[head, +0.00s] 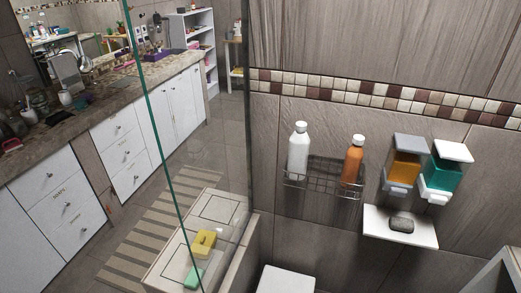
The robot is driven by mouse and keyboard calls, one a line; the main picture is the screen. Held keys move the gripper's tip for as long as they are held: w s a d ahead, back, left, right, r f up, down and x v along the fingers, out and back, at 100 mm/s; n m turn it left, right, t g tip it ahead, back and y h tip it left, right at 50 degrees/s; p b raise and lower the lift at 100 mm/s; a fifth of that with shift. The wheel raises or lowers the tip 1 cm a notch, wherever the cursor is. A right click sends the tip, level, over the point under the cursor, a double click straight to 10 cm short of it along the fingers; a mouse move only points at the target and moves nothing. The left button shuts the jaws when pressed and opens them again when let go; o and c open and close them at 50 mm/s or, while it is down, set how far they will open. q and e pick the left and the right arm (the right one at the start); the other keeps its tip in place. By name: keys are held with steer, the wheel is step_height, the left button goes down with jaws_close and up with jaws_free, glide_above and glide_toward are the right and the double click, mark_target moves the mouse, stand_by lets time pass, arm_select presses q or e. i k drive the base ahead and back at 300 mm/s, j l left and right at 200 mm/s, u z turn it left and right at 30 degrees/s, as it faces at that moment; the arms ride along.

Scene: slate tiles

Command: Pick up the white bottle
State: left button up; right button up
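The white bottle (299,150) stands upright in the left part of a wire wall rack (325,178), its cap at the top and its base partly behind the rack's wire. An orange bottle (353,160) with a white cap stands in the right part of the same rack, with a gap between the two. Neither of my grippers shows in the head view, and nothing is touching the white bottle.
Two wall dispensers, orange (405,168) and teal (440,176), hang right of the rack above a white shelf (385,228) with a dark soap-like piece (401,224). A glass panel's green edge (153,120) stands left. A white surface (287,280) lies below the rack.

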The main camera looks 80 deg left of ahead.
mark_target(298, 142)
steer(key=u, duration=2.65)
steer(key=k+l+z, duration=0.35)
steer(key=l, duration=0.2)
